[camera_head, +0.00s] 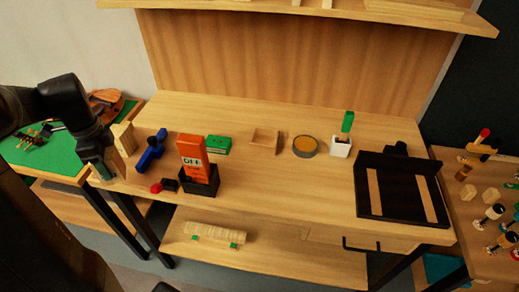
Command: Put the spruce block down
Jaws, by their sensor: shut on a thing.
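The spruce block (124,138) is a pale wooden block at the left end of the bench (290,205). My gripper (108,160) comes down from the left and is shut on it. The gripper's dark body hides the block's left side. Whether the block's underside touches the bench top cannot be told from this view.
Right of the block are a blue tool (151,150), a red piece (155,188) and an orange box (193,158) in a black holder. A green box (218,145), a round tin (305,146) and a black stand (400,190) lie further right. The bench's front middle is clear.

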